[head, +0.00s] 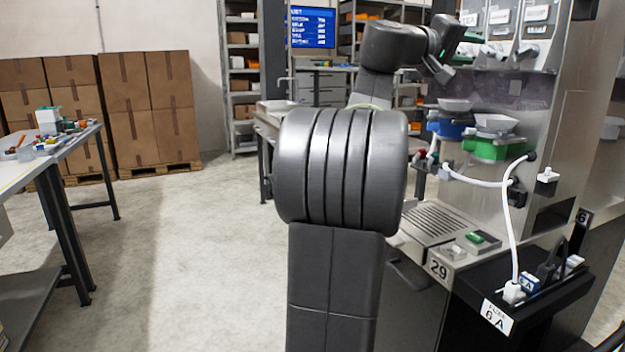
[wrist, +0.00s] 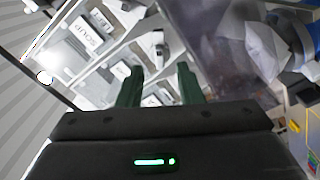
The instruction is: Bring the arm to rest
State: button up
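My arm rises through the middle of the head view and bends right toward the dispenser row. Beyond the fingers, the wrist view shows white labelled dispensers, one reading SOUP (wrist: 97,40).
A blue dispenser (head: 450,128) and a green dispenser (head: 497,148) stand under the gripper side. A white cable (head: 510,230) runs to a black tray (head: 545,297) at right. A workbench (head: 40,165) stands at left. The floor (head: 190,260) between is clear.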

aim_at(486, 49)
jog(key=x, duration=0.5)
jog(key=shift+d+p, duration=0.3)
jog(key=shift+p, duration=0.05)
jog(key=shift+w+a+r+n+p, duration=0.1)
jog(key=shift+r+n+p, duration=0.15)
jog(key=shift+n+p, duration=0.4)
jog(key=shift+a+r+n+p, duration=0.1)
jog(key=shift+a+n+p, duration=0.1)
jog(key=shift+n+p, duration=1.45)
jog(key=shift+n, duration=0.3)
jog(key=n+p, duration=0.4)
jog(key=p, duration=0.1)
jog(key=shift+n, duration=0.4)
jog(key=n+p, duration=0.5)
jog(key=p, duration=0.2)
jog(key=shift+r+n, duration=0.1)
jog(key=shift+n, duration=0.3)
jog(key=n+p, duration=0.2)
jog(key=p, duration=0.2)
jog(key=shift+p, duration=0.35)
jog(key=shift+n+p, duration=0.8)
jog(key=shift+f, duration=0.2)
